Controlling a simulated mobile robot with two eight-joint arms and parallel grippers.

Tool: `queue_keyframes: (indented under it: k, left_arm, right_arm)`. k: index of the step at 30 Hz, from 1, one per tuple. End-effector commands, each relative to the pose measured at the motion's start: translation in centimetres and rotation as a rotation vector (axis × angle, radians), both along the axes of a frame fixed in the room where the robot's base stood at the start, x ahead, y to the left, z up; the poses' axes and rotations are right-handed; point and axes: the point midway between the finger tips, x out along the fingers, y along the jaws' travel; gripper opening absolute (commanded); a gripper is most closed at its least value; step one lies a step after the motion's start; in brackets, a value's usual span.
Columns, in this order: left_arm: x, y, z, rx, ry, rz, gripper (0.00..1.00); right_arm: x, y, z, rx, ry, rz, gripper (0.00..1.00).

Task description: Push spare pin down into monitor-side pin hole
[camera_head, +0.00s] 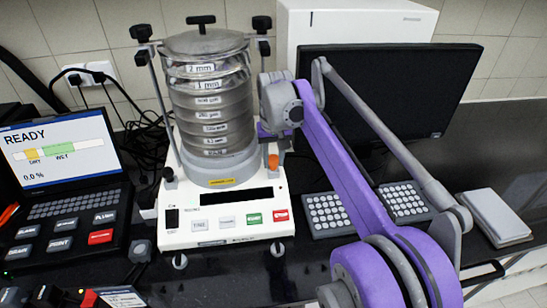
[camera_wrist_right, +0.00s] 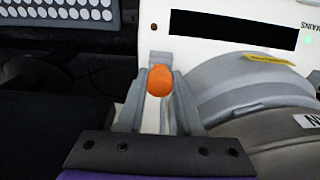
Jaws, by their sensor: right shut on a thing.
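The spare pin shows as an orange rounded head (camera_head: 272,161) at the right, monitor-side edge of the sieve shaker's white base (camera_head: 190,226). In the right wrist view the orange head (camera_wrist_right: 160,80) sits between the grey fingers of my right gripper (camera_wrist_right: 160,102), which is shut on the pin. The pin's shank and the monitor-side pin hole are hidden, so I cannot tell how deep the pin sits. In the head view my right gripper is mostly hidden by its own arm, beside the sieve stack (camera_head: 208,105). My left gripper is not in view.
The dark monitor (camera_head: 400,100) stands behind my right arm, with a keyboard (camera_head: 330,213) in front of it. A control laptop (camera_head: 60,150) reading READY is at the left. A clamp rod (camera_head: 160,95) rises beside the stack. A grey box (camera_head: 495,217) lies at the right.

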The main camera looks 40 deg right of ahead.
Motion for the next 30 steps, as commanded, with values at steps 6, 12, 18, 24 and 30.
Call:
queue_keyframes:
  k: [6,12,18,24,30]
  left_arm:
    - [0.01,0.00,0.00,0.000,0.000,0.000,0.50]
    - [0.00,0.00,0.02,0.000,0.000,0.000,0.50]
    - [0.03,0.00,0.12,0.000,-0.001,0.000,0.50]
    - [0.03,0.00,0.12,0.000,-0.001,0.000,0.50]
    - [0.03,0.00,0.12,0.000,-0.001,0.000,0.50]
  right_arm:
    - [0.00,0.01,0.00,0.000,0.000,0.000,0.00]
    - [0.00,0.00,-0.02,0.000,0.000,0.000,0.00]
    - [0.01,0.01,-0.26,0.000,0.000,0.000,0.00]
    - [0.00,0.01,-0.33,0.000,0.000,0.000,0.00]
    - [0.01,0.01,-0.34,0.000,0.000,0.000,0.44]
